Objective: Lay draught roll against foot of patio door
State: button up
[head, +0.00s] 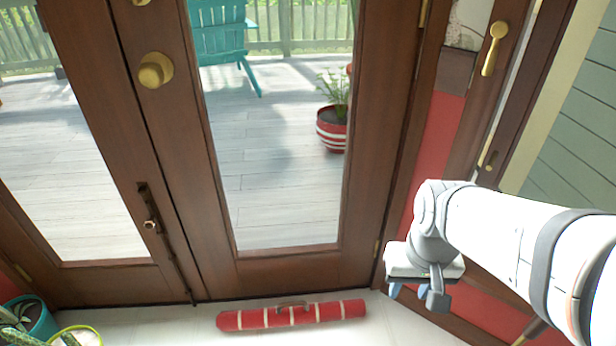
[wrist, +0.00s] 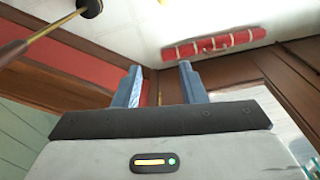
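The draught roll (head: 291,315) is red with pale bands and a brown handle on top. It lies on the pale floor in front of the right leaf of the patio door (head: 290,270), roughly along its foot. A narrow strip of floor seems to show between them. The roll also appears at the top of the wrist view (wrist: 213,43). My gripper (head: 424,291) is right of the roll and apart from it, in front of the red wall. In the wrist view its two blue fingers (wrist: 160,68) are spread, with nothing between them.
Potted plants (head: 40,325) stand on the floor at the lower left. A tall bolt (head: 160,235) runs down the door's middle. A brass rod with a dark round end (wrist: 55,25) shows at the wrist view's upper left. Floor around the roll is clear.

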aim_at(291, 314)
jog(key=z, duration=2.1)
jog(key=k, duration=1.25)
jog(key=u, duration=1.8)
jog(key=i, duration=0.5)
jog(key=u, duration=0.05)
